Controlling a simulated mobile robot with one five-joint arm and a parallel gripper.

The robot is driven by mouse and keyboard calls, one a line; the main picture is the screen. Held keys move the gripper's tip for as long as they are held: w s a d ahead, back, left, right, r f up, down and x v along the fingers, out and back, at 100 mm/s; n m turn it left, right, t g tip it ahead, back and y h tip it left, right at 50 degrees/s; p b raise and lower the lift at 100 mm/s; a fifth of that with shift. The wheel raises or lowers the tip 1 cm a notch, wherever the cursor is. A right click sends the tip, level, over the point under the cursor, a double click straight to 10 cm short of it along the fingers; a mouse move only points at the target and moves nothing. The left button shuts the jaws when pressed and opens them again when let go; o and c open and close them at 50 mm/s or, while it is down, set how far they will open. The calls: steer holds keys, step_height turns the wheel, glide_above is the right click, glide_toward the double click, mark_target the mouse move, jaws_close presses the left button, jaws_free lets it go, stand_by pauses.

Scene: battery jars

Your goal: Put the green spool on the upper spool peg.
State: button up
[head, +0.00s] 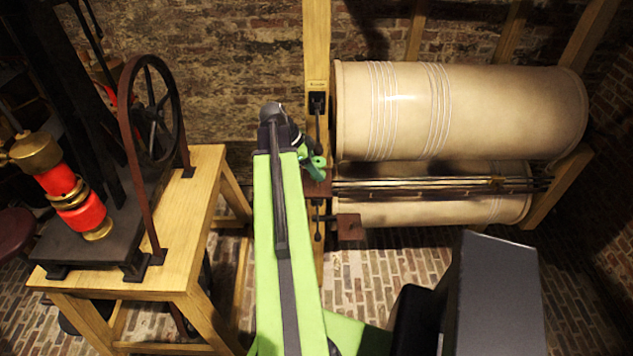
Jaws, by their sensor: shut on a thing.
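My green arm reaches forward, and its dark wrist hides much of my gripper (303,146). The gripper seems shut on the green spool (314,163), a small teal-green piece at the right of the wrist, in front of the wooden post. The spool is partly covered by the wrist and jaws. I cannot clearly make out the upper spool peg. The post carries a dark bracket with a thin rod (317,105) above the spool and a rust-brown block (318,186) just below it. I cannot tell whether the spool touches any of these.
A large cream roller (480,110) lies right of the wooden post (317,45), with a second roller (430,210) and metal rods beneath. A wooden bench (165,292) with a black flywheel machine (150,110) stands at left. Another rust-brown block (349,227) sits lower. Brick floor shows between.

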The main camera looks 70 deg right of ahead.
steer(key=shift+f+b, duration=2.3)
steer(key=shift+f, duration=0.2)
steer(key=o, duration=1.3)
steer(key=shift+r, duration=0.1)
steer(key=shift+o, duration=0.2)
steer(key=shift+r, duration=0.1)
steer(key=shift+w+r+p, duration=0.1)
steer(key=shift+r+p, duration=0.2)
steer(key=shift+p, duration=0.2)
steer(key=p+v, duration=1)
steer(key=v, duration=0.1)
steer(key=shift+r, duration=0.2)
steer(key=shift+w+a, duration=0.1)
